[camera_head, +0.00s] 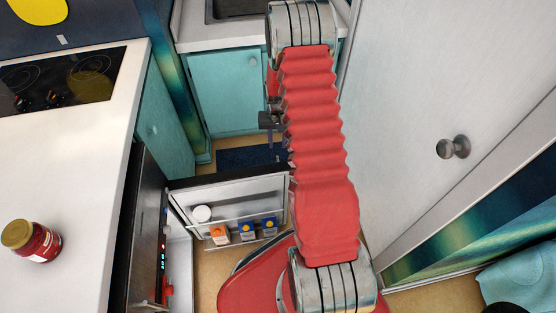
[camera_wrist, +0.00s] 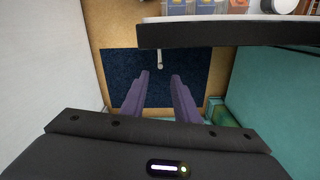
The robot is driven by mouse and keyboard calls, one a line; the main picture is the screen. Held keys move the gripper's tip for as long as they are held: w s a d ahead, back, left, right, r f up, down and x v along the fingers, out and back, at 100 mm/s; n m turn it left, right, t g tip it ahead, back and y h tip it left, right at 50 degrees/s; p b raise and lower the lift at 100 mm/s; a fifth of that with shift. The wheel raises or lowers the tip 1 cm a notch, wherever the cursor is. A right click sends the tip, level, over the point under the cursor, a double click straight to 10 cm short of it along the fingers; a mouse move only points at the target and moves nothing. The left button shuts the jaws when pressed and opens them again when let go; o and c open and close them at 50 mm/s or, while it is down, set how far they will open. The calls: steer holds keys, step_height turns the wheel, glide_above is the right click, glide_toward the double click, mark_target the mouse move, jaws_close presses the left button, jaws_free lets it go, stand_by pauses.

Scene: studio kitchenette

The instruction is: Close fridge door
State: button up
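The fridge (camera_head: 150,235) is built in under the white counter at the left in the head view. Its door (camera_head: 180,183) stands wide open, with its inner shelves facing the camera. A white tub and several cartons (camera_head: 219,234) are in the door shelf. In the wrist view the door's dark edge (camera_wrist: 230,33) crosses the top right, and a short pale rod, perhaps its handle, sticks out below it. My gripper (camera_wrist: 160,75) is open and empty, its purple fingers apart over the blue mat and short of the door. In the head view my arm mostly hides it.
A blue mat (camera_head: 250,157) lies on the floor behind the door. Teal cabinets (camera_head: 226,90) stand at the back under the sink. A white door with a round knob (camera_head: 453,147) is at the right.

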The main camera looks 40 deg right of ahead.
mark_target(277, 156)
step_height(277, 156, down, 12)
steer(key=shift+f, duration=0.25)
stand_by(0.4)
steer(key=shift+c, duration=0.5)
jaws_close()
steer(key=shift+s, duration=0.1)
